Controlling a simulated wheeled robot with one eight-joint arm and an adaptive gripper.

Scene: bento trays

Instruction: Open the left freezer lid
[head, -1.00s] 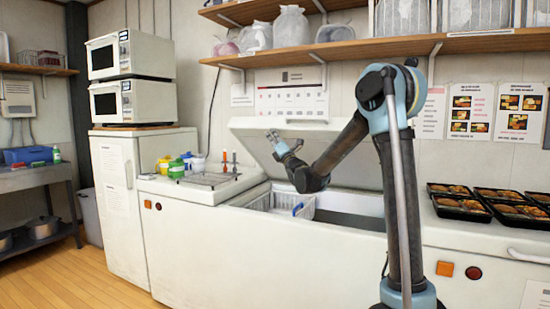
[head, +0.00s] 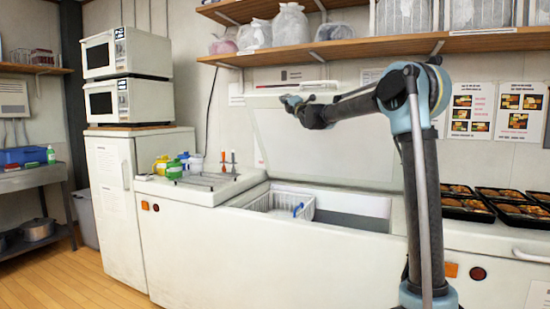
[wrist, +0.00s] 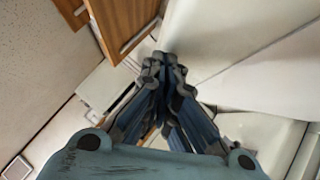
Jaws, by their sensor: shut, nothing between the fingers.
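The left freezer lid (head: 340,150) is raised steeply and leans back near the wall in the head view. The freezer (head: 290,245) below it stands open, with a white wire basket (head: 280,205) and the pale inside showing. My gripper (head: 290,100) is near the upper left edge of the raised lid; I cannot tell whether it touches the lid. In the wrist view my gripper (wrist: 162,62) has its fingers together and holds nothing. A large pale panel, apparently the lid, lies to the right of the fingers there.
A wooden shelf (head: 290,55) with bags and containers hangs just above my gripper. Bottles (head: 175,168) and a tray stand on the counter at left. Black food trays (head: 465,208) sit at right. Two stacked microwaves (head: 125,75) stand at far left.

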